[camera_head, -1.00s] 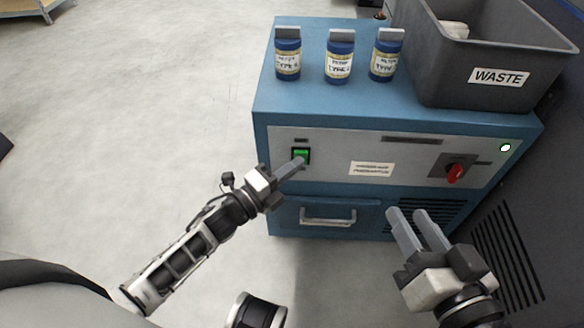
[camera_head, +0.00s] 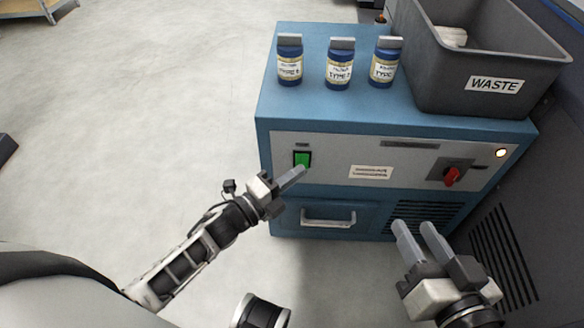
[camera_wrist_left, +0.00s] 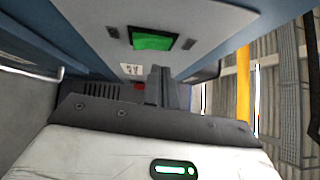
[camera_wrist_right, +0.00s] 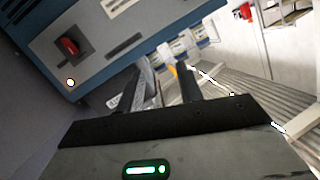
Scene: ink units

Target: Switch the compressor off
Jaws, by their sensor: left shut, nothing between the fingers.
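The compressor is a blue cabinet (camera_head: 285,105) with a grey front panel. A lit green switch (camera_head: 302,159) sits at the panel's left; it also shows in the left wrist view (camera_wrist_left: 153,41). A round lamp (camera_head: 501,153) at the panel's right glows whitish with an amber rim; it shows in the right wrist view too (camera_wrist_right: 70,82). A red rotary knob (camera_head: 452,176) is beside it. My left gripper (camera_head: 301,170) is shut and empty, its tips just below the green switch, seemingly apart from it. My right gripper (camera_head: 414,228) is open and empty in front of the lower vents.
Several things stand on the cabinet: three blue labelled jars, the middle one (camera_head: 339,66) among them, and a grey WASTE bin (camera_head: 440,85) at the right. A drawer handle (camera_head: 328,221) sticks out below my left gripper.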

